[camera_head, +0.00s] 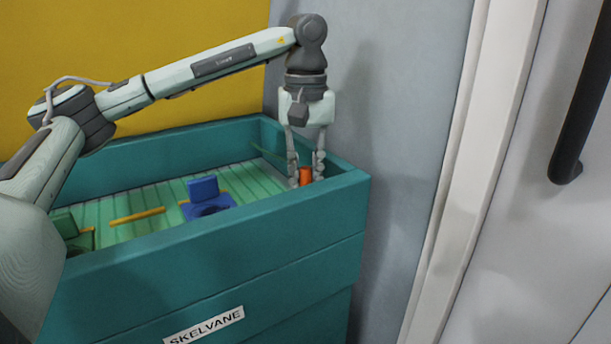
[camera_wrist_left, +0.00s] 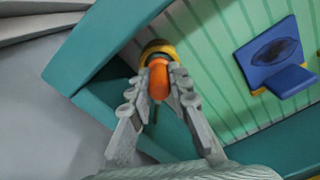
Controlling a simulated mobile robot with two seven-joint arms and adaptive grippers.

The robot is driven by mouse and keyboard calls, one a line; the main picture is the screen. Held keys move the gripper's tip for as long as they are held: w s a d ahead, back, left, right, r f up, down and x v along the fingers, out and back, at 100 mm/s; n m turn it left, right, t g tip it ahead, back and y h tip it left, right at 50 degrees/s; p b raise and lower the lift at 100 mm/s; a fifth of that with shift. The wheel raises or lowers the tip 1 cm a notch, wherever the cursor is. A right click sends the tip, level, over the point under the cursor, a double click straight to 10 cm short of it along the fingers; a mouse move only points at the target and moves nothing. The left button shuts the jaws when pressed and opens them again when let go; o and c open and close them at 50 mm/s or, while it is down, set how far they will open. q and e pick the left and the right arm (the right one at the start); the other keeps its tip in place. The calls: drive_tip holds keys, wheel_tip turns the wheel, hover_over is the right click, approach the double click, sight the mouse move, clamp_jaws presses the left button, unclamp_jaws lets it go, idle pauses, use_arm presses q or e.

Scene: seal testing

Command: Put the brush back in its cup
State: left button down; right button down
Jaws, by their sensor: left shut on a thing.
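My left gripper (camera_head: 306,170) reaches down into the right corner of the teal box and is shut on an orange piece, which I take for the brush (camera_head: 305,176). In the left wrist view the brush (camera_wrist_left: 159,80) sits between the fingertips of my left gripper (camera_wrist_left: 160,84). A rounded yellow rim, perhaps the cup (camera_wrist_left: 157,47), shows just beyond the brush's far end. I cannot tell whether the brush is inside it or only in line with it. The brush's lower part is hidden. My right gripper is not in view.
The teal box (camera_head: 240,235) has raised walls close around the gripper and a green slatted floor. A blue piece (camera_head: 205,193), a yellow bar (camera_head: 137,216) and a green piece (camera_head: 66,225) lie inside. A grey wall (camera_head: 410,110) stands close on the right.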

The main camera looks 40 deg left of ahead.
use_arm(q)
drive_tip(key=shift+f, duration=0.4)
drive_tip(key=c, duration=1.3)
unclamp_jaws()
drive_tip(key=shift+c, duration=0.2)
drive_tip(key=shift+r, duration=0.1)
wheel_tip(320, 180, up, 8)
drive_tip(key=p, duration=0.5)
drive_tip(key=shift+f, duration=0.25)
drive_tip(key=shift+r+p, duration=0.35)
drive_tip(key=shift+r, duration=0.6)
